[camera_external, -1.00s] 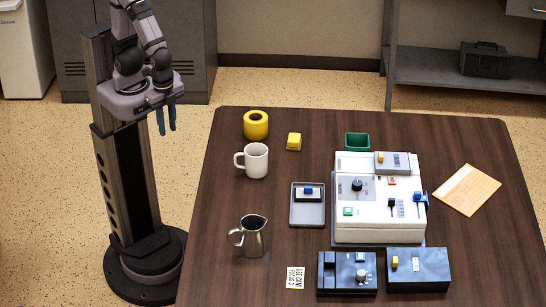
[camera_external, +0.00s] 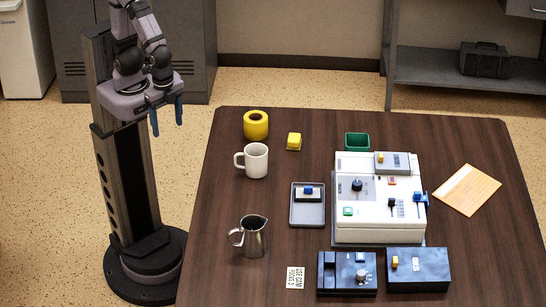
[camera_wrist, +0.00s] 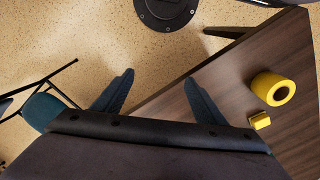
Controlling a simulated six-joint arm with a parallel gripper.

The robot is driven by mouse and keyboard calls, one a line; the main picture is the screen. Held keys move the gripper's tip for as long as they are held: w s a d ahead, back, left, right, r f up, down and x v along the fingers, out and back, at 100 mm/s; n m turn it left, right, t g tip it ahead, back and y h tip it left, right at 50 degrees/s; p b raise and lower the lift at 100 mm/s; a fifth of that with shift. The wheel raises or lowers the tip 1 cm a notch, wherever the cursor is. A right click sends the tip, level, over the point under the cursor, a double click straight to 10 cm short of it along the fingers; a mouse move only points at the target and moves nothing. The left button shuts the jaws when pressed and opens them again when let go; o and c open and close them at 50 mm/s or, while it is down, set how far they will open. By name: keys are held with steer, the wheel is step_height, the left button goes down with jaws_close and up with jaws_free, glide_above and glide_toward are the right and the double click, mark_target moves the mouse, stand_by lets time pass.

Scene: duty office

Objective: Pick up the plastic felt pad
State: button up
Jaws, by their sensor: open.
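No thing is plainly marked as the plastic felt pad. A small yellow block (camera_external: 294,141) lies on the far part of the table, right of a yellow ring-shaped roll; the wrist view shows this block (camera_wrist: 260,121) too. A blue-topped dark piece (camera_external: 308,193) sits in a grey tray. I cannot tell which, if either, is the pad. My gripper (camera_external: 167,118) is open and empty, left of the table and apart from everything on it. Its spread fingers (camera_wrist: 159,78) show in the wrist view.
The yellow roll (camera_external: 256,125), a white mug (camera_external: 252,161) and a metal pitcher (camera_external: 252,238) stand along the table's left side. The grey tray (camera_external: 307,220) lies beside a white control box (camera_external: 375,225). Dark boxes (camera_external: 435,275) stand in front, a green bin (camera_external: 357,141) behind.

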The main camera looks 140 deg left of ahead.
steer(key=w+a+r+n+t+h+b, duration=0.1)
steer(key=w+a+r+h+b, duration=0.2)
steer(key=w, duration=0.4)
steer(key=w+a+h+b, duration=0.1)
steer(key=w+a+b, duration=0.3)
steer(key=w+b, duration=0.15)
steer(key=m+t+h+b, duration=0.2)
steer(key=m+t+b, duration=0.4)
steer(key=t+b, duration=0.65)
glide_above(292, 135)
steer(key=s+a+b, duration=0.1)
steer(key=s+a, duration=0.1)
steer(key=s, duration=0.3)
steer(key=f+g, duration=0.1)
steer(key=shift+g, duration=0.25)
steer(key=f, duration=1.6)
steer(key=shift+w+a+f, duration=0.1)
steer(key=shift+a+f, duration=0.15)
steer(key=shift+f, duration=0.1)
steer(key=shift+p+x, duration=0.5)
steer(key=shift+x, duration=3.2)
steer(key=shift+r, duration=0.1)
steer(key=c, duration=1.4)
